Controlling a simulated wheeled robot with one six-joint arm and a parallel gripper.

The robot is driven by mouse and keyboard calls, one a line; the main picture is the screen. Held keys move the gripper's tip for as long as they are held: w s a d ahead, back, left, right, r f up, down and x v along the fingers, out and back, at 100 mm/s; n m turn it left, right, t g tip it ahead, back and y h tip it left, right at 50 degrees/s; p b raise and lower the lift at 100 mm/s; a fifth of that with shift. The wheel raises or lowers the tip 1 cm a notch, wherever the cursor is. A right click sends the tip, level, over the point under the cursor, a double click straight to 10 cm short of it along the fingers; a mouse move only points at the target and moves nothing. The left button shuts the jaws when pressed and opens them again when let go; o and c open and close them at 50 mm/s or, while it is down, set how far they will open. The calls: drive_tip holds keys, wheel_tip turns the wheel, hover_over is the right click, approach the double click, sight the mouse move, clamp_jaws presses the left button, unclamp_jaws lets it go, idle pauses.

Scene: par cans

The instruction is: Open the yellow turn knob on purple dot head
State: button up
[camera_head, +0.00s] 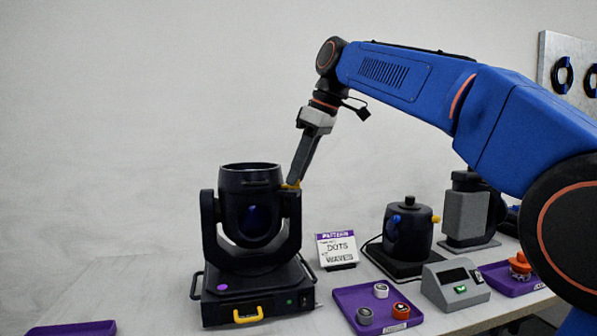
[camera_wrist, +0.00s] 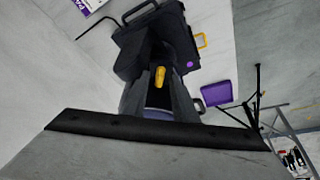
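The purple dot head (camera_head: 252,210) is a black moving-head lamp in a yoke on a black base. A purple dot (camera_head: 222,287) marks the base; it also shows in the wrist view (camera_wrist: 189,64). The yellow turn knob (camera_head: 291,185) is at the top of the yoke's right arm, partly hidden by my fingers. My gripper (camera_head: 295,178) reaches down to it from above right. In the wrist view the yellow knob (camera_wrist: 160,77) lies between my two fingertips (camera_wrist: 160,88). I cannot tell whether the fingers press on it.
A yellow handle (camera_head: 248,315) is on the base front. A pattern sign (camera_head: 337,250) stands right of the lamp, with a black pot-like can (camera_head: 408,230) behind. A purple tray (camera_head: 355,295) holds small round parts. A grey box (camera_head: 455,284) stands further right. Left of the lamp is mostly clear.

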clamp_jaws()
drive_tip(key=shift+m, duration=0.3)
drive_tip(key=m, duration=0.1)
drive_tip(key=m+t, duration=0.1)
drive_tip(key=shift+s+a+m+h, duration=0.1)
drive_tip(key=shift+s+m+h, duration=0.1)
drive_tip(key=shift+m+h, duration=0.1)
drive_tip(key=m, duration=0.2)
drive_tip(key=m+t+h, duration=0.1)
drive_tip(key=m, duration=0.1)
drive_tip(key=shift+s+a+m+t, duration=0.15)
drive_tip(key=shift+a+m+t, duration=0.05)
drive_tip(key=shift+m+t, duration=0.1)
drive_tip(key=m, duration=0.1)
drive_tip(key=m+h, duration=0.1)
drive_tip(key=m, duration=0.1)
drive_tip(key=m+h, duration=0.1)
drive_tip(key=shift+a+m+t, duration=0.25)
drive_tip(key=shift+m+t, duration=0.05)
drive_tip(key=m+h, duration=0.1)
drive_tip(key=m, duration=0.1)
drive_tip(key=m+h, duration=0.1)
drive_tip(key=m, duration=0.2)
drive_tip(key=shift+a, duration=0.2)
drive_tip(key=shift+m, duration=0.4)
